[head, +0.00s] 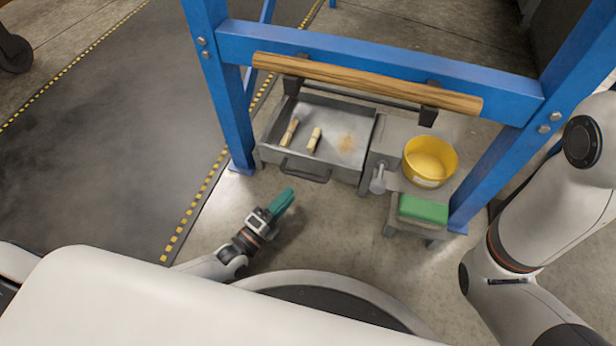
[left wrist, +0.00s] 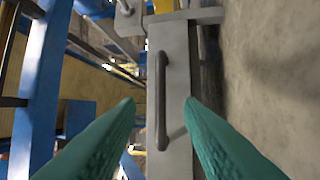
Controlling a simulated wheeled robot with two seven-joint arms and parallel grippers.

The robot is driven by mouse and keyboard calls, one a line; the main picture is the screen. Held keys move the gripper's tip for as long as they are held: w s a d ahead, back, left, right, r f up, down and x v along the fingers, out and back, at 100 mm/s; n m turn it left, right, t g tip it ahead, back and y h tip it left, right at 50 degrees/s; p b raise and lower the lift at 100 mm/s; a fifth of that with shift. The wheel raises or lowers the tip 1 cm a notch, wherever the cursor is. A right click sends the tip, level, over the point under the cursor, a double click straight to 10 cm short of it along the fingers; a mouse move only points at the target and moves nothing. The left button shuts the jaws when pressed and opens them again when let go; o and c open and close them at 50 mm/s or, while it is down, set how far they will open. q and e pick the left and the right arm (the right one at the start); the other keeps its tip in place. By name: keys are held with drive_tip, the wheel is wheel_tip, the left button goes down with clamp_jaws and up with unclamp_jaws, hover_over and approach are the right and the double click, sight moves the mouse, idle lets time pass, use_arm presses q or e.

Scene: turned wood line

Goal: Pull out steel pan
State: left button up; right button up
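The steel pan (head: 346,155) is a shallow grey tray under the blue frame in the head view. Short pale wood pieces and a brownish patch lie in it. Its dark bar handle (head: 305,172) is on the front wall; the left wrist view shows the handle (left wrist: 161,100) running between my fingers' lines, ahead of the tips. My left gripper (head: 284,197) has teal fingers and is in front of the pan, apart from the handle. In the left wrist view its fingers (left wrist: 160,100) are spread with nothing between them. My right gripper is not in view; only my right arm shows.
A blue frame (head: 380,62) with a turned wood bar (head: 365,82) stands over the pan. A yellow bowl (head: 430,160), a grey spray bottle (head: 378,181) and a green block (head: 423,209) on a small stool (head: 396,226) are to the right.

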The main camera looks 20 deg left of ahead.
sight(306, 175)
use_arm(q)
drive_tip(key=b+x, duration=0.3)
drive_tip(key=x, duration=0.5)
drive_tip(key=shift+w, duration=0.15)
clamp_jaws()
